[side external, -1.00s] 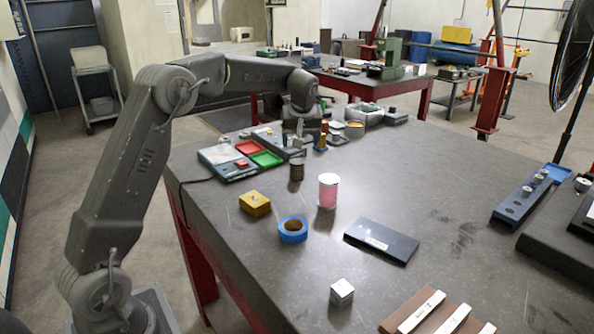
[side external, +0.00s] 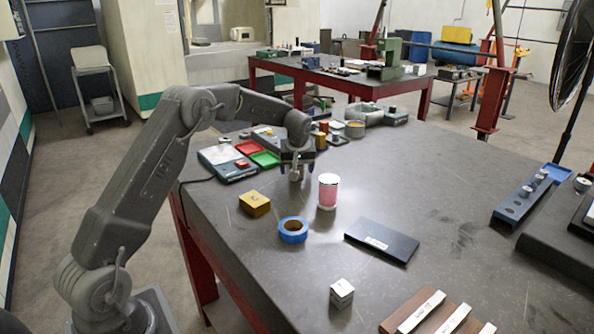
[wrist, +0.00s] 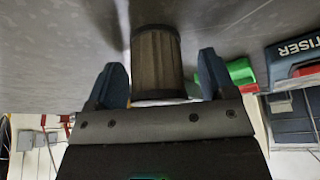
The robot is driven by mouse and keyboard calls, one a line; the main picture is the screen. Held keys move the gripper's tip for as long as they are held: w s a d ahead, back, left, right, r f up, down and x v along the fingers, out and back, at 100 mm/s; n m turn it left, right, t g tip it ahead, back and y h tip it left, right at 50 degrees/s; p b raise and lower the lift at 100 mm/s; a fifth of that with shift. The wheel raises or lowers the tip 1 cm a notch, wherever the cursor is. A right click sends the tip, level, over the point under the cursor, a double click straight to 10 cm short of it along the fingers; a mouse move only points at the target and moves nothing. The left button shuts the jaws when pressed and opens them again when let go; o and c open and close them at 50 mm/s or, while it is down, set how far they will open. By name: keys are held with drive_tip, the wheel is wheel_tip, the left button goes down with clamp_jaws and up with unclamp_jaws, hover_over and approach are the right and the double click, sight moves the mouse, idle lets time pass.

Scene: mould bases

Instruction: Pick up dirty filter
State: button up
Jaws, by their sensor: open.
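The dirty filter (wrist: 158,62) is a brownish, pleated cylinder with dark end rims, standing on the table. In the wrist view it is between the two blue fingers of my gripper (wrist: 161,72), with a visible gap on each side. My gripper (side external: 295,170) is open and low over the table in the side view, where it hides most or all of the filter. Whether the palm touches the filter cannot be told.
A pink-and-white canister (side external: 328,193) stands just right of my gripper. A blue tape roll (side external: 293,230) and a yellow block (side external: 255,204) lie nearer the camera. A green tray (side external: 266,158) and a red tray (side external: 248,147) are to the left.

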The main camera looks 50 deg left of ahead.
drive_tip(key=c, duration=1)
drive_tip(key=shift+r, duration=0.15)
